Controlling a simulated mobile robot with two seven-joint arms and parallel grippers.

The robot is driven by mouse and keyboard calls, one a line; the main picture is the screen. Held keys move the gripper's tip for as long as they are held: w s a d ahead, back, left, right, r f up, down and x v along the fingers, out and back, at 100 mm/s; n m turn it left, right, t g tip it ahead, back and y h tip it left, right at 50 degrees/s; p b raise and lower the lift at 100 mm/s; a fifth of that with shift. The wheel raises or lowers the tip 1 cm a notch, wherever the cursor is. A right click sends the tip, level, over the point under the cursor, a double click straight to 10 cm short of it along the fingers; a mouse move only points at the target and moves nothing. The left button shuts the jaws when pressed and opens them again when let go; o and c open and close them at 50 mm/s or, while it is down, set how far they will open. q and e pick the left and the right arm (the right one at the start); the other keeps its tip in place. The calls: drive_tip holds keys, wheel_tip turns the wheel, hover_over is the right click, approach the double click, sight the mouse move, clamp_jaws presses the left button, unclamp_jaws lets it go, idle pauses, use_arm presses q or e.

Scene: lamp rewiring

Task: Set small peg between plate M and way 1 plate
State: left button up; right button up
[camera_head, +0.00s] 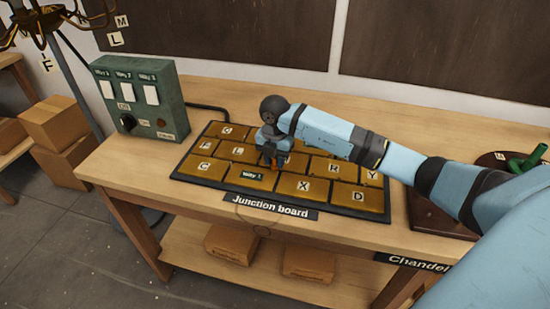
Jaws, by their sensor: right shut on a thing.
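The junction board (262,209) lies on the bench with brass plates in rows. The way 1 plate (250,176) is in its front row, with a dark green label, between plate C (204,168) and plate X (304,187). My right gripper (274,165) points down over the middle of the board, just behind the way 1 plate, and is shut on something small. An orange-brown bit shows at its fingertips, probably the small peg; its shape is too small to tell. I cannot see a plate marked M; my gripper and forearm cover part of the middle and back rows. My left gripper is out of view.
A green switch box (140,98) with several switches stands at the left of the bench. A dark round-cornered base with a green piece (530,163) is at the right. Cardboard boxes (228,243) sit on the lower shelf. The bench front left is clear.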

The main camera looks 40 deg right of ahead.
drive_tip(key=shift+f, duration=0.35)
drive_tip(key=o, duration=1)
wheel_tip(320, 180, up, 14)
